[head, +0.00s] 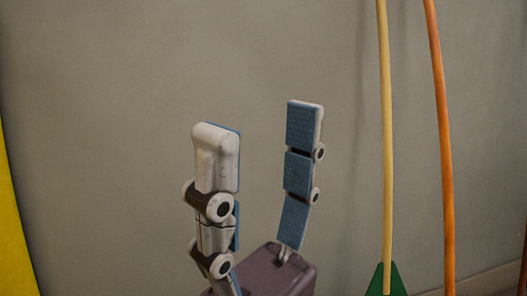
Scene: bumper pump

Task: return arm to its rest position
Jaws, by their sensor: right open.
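My right gripper (262,130) stands in the middle of the head view with its fingers pointing up. Its two jointed fingers, white with blue pads, are wide apart. The gripper is open, and nothing is between the fingers. Its dark body shows at the bottom edge of the picture. My left gripper is not in view.
A plain grey-beige wall (120,120) fills the background. A yellow pole (386,130) with a green base (387,281) and an orange pole (439,130) stand to the right of the gripper. A yellow object (12,225) shows at the left edge.

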